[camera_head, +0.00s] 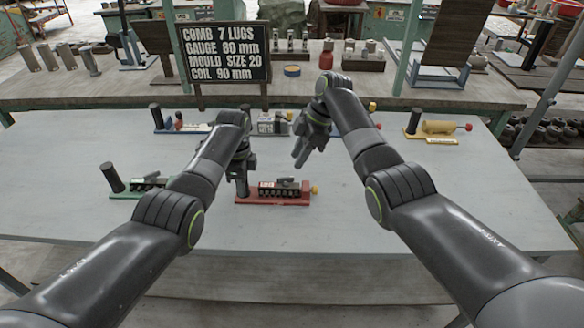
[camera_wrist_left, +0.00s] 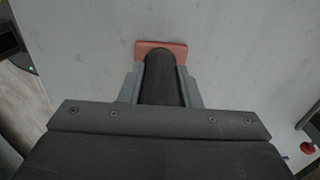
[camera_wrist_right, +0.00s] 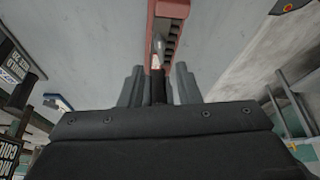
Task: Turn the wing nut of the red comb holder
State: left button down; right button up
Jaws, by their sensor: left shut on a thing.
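The red comb holder (camera_head: 272,202) lies near the front middle of the table, with a dark toothed strip along its top. A small grey piece (camera_head: 286,181) on top looks like the wing nut. My left gripper (camera_wrist_left: 163,82) is shut on the holder's upright black handle, whose red base end (camera_wrist_left: 178,46) shows beyond the fingers. My right gripper (camera_head: 302,158) hangs above and behind the holder, apart from it. In the right wrist view its fingers (camera_wrist_right: 158,84) are spread, with the red holder (camera_wrist_right: 152,28) beyond; I cannot tell what the dark part between them is.
A green holder (camera_head: 130,192) lies to the left and a yellow one (camera_head: 432,135) at the back right. A blue holder (camera_head: 180,127) lies at the back left. A black sign (camera_head: 222,52) stands behind. The table's front right is clear.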

jog(key=v, duration=0.5)
jog(key=shift+o, duration=0.3)
jog(key=shift+o, duration=1.2)
jog(key=shift+a, duration=0.1)
jog(key=o, duration=0.5)
jog(key=shift+s+a+f+m+h, duration=0.25)
jog(key=shift+a+m+h, duration=0.1)
jog(key=shift+m, duration=0.15)
jog(key=m+t+h, duration=0.3)
jog(key=m+t, duration=0.2)
jog(key=m, duration=1.2)
send_near(285, 178)
jog(key=x, duration=0.8)
jog(key=shift+f, duration=0.25)
jog(key=shift+c, duration=0.4)
